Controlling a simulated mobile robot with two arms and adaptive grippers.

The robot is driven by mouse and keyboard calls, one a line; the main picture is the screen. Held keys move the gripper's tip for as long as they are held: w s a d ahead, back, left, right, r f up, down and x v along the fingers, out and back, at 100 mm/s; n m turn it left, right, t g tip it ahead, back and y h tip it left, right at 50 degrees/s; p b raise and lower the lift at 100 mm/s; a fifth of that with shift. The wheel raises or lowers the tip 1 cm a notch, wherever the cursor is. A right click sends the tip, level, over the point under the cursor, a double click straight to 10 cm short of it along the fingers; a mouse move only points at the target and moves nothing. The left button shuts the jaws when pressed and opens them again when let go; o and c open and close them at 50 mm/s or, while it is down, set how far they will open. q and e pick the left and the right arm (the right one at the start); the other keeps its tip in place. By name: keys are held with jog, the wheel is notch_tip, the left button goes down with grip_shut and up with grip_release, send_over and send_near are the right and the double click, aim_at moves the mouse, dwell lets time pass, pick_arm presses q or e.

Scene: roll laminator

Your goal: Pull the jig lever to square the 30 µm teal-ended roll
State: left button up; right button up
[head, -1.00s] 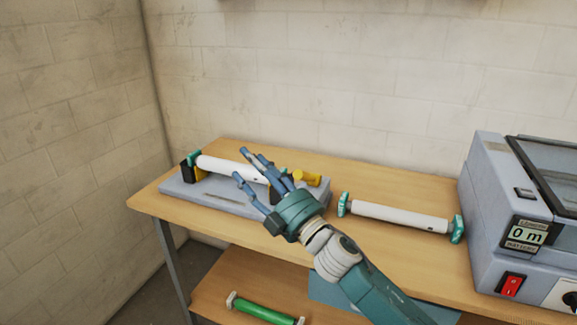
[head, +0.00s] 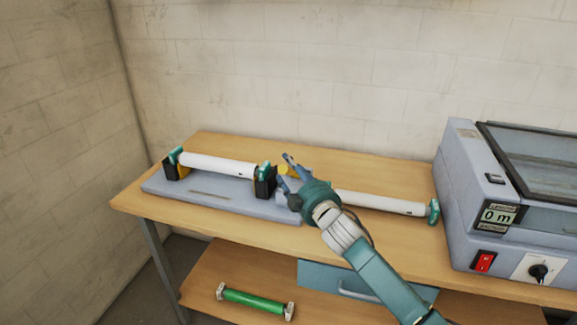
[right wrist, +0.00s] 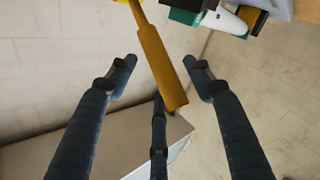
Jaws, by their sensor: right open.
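A white roll with teal ends (head: 218,165) lies in the grey jig (head: 215,202), held between black-and-yellow end supports. The yellow jig lever (head: 291,170) is at the jig's right end, partly hidden by my right gripper (head: 284,168). In the right wrist view the lever (right wrist: 156,60) is a long yellow bar with a wider end. It runs between the spread fingers of my right gripper (right wrist: 160,72), with gaps on both sides. The right gripper is open and does not clamp the lever. My left gripper is not in view.
A second white teal-ended roll (head: 385,202) lies on the wooden table (head: 365,235), partly behind my right arm. The grey laminator (head: 462,190) stands at the right. A green roll (head: 255,302) lies on the lower shelf. Walls close off the back and left.

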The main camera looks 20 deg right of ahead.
jog(key=shift+w+a, duration=0.15)
jog(key=shift+w, duration=0.75)
